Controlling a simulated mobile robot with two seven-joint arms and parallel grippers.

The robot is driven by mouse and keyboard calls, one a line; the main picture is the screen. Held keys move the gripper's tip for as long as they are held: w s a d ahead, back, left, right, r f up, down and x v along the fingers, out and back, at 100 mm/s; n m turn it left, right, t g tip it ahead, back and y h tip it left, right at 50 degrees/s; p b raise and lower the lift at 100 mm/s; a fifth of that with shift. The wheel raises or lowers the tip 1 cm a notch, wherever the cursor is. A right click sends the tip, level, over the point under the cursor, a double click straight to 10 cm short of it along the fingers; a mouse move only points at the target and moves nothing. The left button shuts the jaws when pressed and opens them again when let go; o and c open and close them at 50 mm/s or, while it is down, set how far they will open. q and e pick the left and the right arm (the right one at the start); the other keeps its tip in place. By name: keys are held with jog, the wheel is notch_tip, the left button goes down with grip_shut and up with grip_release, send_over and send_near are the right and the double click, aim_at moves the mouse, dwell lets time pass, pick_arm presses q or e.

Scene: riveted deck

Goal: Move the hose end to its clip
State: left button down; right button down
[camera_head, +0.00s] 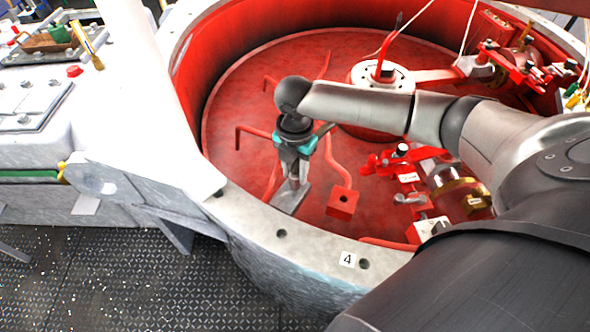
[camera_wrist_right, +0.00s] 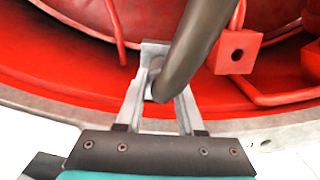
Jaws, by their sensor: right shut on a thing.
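In the right wrist view, a thick dark grey-brown hose (camera_wrist_right: 192,45) slants down from the top right. Its lower end lies at the fingers of my right gripper (camera_wrist_right: 160,90), which is shut on the hose end. In the head view, my right gripper (camera_head: 293,182) points down, low over the near side of the red round well. The hose is hard to make out there, behind or beside my wrist. I cannot pick out the hose's clip for certain in either view. My left gripper is not in view.
A red block with a hole (camera_head: 342,204) stands right of my right gripper. Red valve fittings with a brass part (camera_head: 458,190) lie further right. The pale rim (camera_head: 275,222) of the well curves close in front. A red-tipped post (camera_head: 384,68) stands at the centre.

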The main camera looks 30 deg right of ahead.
jog(key=shift+f, duration=0.3)
jog(key=shift+c, duration=2.2)
grip_release()
jog(key=shift+r, duration=0.1)
notch_tip(320, 180, up, 15)
jog(key=p, duration=0.3)
jog(key=shift+p, duration=0.35)
